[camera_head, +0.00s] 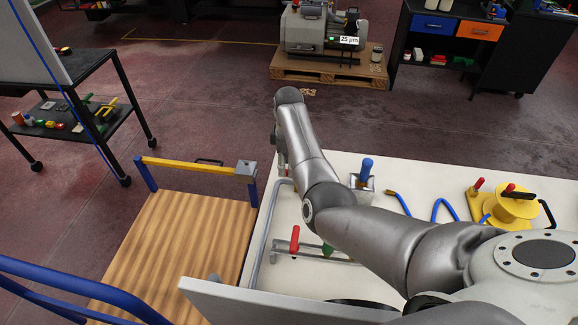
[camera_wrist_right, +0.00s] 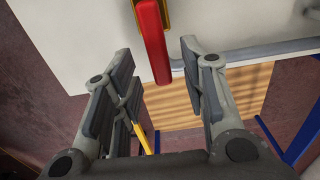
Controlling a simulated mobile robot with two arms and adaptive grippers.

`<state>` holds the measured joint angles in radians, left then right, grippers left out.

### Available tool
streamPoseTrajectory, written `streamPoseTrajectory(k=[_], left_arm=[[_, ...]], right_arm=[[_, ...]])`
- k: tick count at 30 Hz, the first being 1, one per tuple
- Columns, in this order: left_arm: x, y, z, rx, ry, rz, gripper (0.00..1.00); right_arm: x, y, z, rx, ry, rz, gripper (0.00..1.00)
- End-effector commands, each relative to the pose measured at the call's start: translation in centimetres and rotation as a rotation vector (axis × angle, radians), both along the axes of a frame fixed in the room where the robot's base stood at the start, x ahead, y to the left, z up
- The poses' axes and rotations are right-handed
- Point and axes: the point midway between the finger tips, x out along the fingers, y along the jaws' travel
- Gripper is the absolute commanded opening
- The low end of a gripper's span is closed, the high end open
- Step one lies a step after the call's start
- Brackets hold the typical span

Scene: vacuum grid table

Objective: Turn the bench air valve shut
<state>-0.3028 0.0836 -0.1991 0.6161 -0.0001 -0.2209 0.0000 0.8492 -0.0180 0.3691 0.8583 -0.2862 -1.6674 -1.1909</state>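In the right wrist view a long red lever (camera_wrist_right: 152,45) on a brass-coloured valve body (camera_wrist_right: 166,10) points between the fingers of my right gripper (camera_wrist_right: 158,62). The gripper is open, one finger on each side of the lever; I see no clear contact. The valve body is partly cut off at the top. In the head view my right forearm hides this spot, and the gripper (camera_head: 282,160) shows only in part behind it. A red handle (camera_head: 294,240) stands on the bench (camera_head: 300,275); I cannot tell whether it belongs to the same valve. My left gripper is out of view.
A grey pipe (camera_head: 262,235) runs along the bench's left edge. A green handle (camera_head: 327,250), a blue-handled fitting (camera_head: 366,172), a blue hose (camera_head: 443,208) and a yellow reel (camera_head: 512,205) are on the bench. A wooden-decked cart (camera_head: 180,245) stands close on the left.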

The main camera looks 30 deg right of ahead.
Motion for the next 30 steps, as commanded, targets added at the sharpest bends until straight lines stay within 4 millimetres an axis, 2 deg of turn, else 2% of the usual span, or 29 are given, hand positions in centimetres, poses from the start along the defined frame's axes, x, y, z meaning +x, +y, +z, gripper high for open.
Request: streamPoseTrajectory(k=[6,16,25,30], left_arm=[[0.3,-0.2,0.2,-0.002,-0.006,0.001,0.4],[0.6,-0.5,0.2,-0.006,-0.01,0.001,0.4],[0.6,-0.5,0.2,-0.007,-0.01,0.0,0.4],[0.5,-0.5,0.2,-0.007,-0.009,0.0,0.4]], right_arm=[[0.0,0.0,-2.0,0.0,0.0,0.0,0.39],[0.0,-0.1,-2.3,-0.001,-0.002,-0.001,0.39],[0.0,-0.1,-2.3,-0.001,-0.002,-0.001,0.01],[0.0,-0.1,-2.3,-0.001,-0.002,-0.001,0.0]])
